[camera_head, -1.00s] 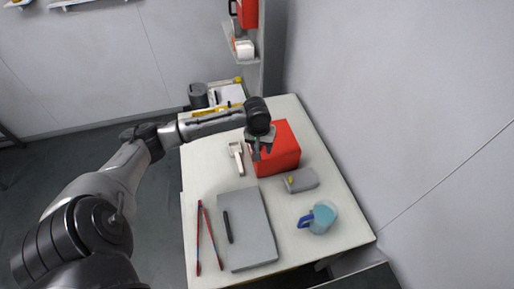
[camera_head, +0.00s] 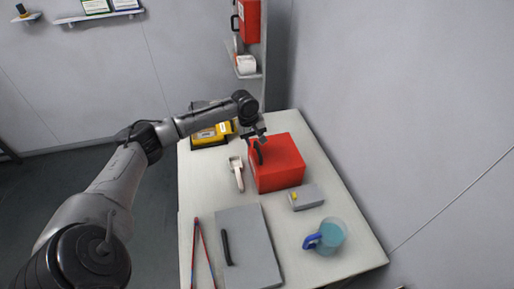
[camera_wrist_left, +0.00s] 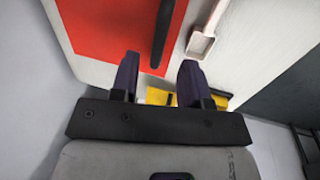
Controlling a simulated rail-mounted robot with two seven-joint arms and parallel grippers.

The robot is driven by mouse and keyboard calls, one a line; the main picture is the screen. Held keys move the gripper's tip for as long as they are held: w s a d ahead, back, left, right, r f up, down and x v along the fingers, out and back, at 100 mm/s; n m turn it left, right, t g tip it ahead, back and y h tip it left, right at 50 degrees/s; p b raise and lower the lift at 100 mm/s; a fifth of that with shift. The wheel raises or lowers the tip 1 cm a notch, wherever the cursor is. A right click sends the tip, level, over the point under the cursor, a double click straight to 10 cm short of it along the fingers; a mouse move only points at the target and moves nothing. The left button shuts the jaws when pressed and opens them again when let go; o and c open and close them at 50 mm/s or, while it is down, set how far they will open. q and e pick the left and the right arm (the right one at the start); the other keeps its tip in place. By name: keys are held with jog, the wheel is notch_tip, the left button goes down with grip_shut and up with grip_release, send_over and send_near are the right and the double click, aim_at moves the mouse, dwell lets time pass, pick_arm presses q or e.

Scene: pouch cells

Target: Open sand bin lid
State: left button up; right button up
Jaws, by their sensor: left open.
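The sand bin appears as a red box (camera_head: 280,165) standing on the table, its lid flat on top. A black bar handle (camera_head: 257,153) lies along the left side of the lid. My left gripper (camera_head: 254,136) is over the back left corner of the box, close to the handle's far end. In the left wrist view, its two fingers (camera_wrist_left: 158,66) are apart with nothing between them. The red lid (camera_wrist_left: 108,25) and the black handle (camera_wrist_left: 162,32) show ahead of the fingertips. Any contact cannot be told. My right gripper is not in view.
A white scoop (camera_head: 236,174) lies left of the box. A yellow case (camera_head: 208,133) sits behind it. A small grey block (camera_head: 306,196), a blue-handled jug (camera_head: 329,237), a grey panel (camera_head: 250,245) and red-blue tongs (camera_head: 203,255) occupy the front. A wall rises on the right.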

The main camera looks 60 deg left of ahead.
aim_at(258, 148)
pick_arm(q)
jog(key=shift+w+d+f, duration=0.1)
jog(key=shift+w+f, duration=0.1)
jog(key=shift+f, duration=0.95)
jog(key=shift+w+d+f, duration=0.1)
jog(key=shift+w+f, duration=0.1)
jog(key=shift+f, duration=0.95)
jog(key=shift+c, duration=0.3)
grip_shut()
